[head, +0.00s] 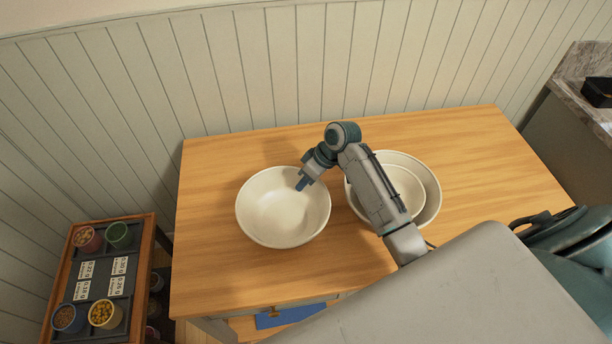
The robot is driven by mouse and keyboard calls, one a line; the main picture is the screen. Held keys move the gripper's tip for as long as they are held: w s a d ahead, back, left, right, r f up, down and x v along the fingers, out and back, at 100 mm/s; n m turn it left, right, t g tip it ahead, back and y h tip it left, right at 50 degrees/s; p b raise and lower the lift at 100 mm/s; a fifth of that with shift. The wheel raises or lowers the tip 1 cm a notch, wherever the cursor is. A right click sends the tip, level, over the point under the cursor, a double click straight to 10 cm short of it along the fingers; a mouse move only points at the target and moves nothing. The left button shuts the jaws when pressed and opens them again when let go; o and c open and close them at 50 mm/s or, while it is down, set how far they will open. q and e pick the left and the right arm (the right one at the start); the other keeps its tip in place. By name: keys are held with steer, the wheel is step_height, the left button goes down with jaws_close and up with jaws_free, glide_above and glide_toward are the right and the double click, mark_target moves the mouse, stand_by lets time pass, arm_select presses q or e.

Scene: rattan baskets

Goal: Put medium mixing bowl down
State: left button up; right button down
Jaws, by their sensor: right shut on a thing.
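The medium mixing bowl (280,212) is cream-white and round, at the left of the wooden table (480,150). It is upright and looks empty. My right gripper (303,183) is shut on its upper right rim; the fingers reach over the edge into the bowl. I cannot tell whether its base touches the table or hangs just above it. My left gripper is not in view.
A large white bowl (433,190) with a smaller bowl (405,187) inside stands to the right, partly hidden by my right arm. Free tabletop lies left and front of the held bowl. A dark rack with small pots (103,313) stands at lower left. A panelled wall is behind.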

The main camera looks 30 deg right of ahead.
steer(key=shift+f, duration=0.5)
steer(key=shift+w+f, duration=0.1)
steer(key=shift+f, duration=0.1)
steer(key=c, duration=1.6)
jaws_free()
steer(key=b+v, duration=0.3)
steer(key=v, duration=0.9)
steer(key=shift+b, duration=0.35)
